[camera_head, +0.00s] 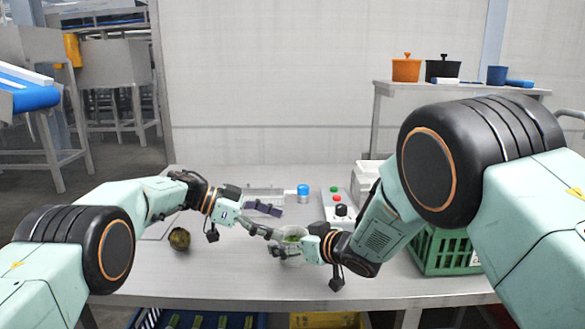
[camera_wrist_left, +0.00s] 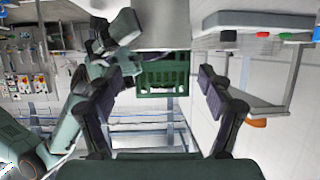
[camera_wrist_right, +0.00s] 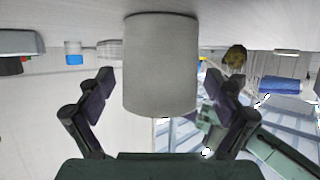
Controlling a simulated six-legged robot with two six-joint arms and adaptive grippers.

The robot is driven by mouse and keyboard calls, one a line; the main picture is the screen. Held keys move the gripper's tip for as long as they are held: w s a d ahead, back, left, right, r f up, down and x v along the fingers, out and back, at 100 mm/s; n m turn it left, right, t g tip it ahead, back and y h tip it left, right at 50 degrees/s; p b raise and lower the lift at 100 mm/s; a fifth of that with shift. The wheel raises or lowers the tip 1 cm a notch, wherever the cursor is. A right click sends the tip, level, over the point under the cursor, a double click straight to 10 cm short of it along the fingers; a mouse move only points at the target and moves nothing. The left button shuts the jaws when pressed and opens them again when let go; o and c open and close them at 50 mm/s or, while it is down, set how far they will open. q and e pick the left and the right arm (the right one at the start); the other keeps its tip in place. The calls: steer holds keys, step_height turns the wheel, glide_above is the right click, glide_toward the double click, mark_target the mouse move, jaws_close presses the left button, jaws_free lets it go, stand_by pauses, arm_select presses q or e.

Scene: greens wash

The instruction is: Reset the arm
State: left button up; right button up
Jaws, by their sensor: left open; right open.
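My left gripper (camera_head: 266,219) is open and empty above the middle of the table, its fingers pointing right. In the left wrist view its two fingers (camera_wrist_left: 170,76) stand wide apart with nothing between them. My right gripper (camera_head: 283,242) is open close to a pale grey cylindrical container (camera_head: 292,259). In the right wrist view the container (camera_wrist_right: 160,65) stands between the spread fingers (camera_wrist_right: 160,80), with a visible gap on each side. Something green shows at its top in the head view. The right gripper partly hides the container there. The two grippers are close together.
A dark green-brown round clump (camera_head: 180,239) lies on the table at left. A green crate (camera_head: 447,252) stands at right. A button box (camera_head: 338,208) and a blue-topped object (camera_head: 303,191) are behind. Blue (camera_head: 147,320) and yellow (camera_head: 325,320) bins sit below the front edge.

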arm_select(q)
steer(key=x, duration=0.3)
steer(key=shift+d+f, duration=0.2)
steer(key=shift+f, duration=0.05)
steer(key=shift+r, duration=3.5)
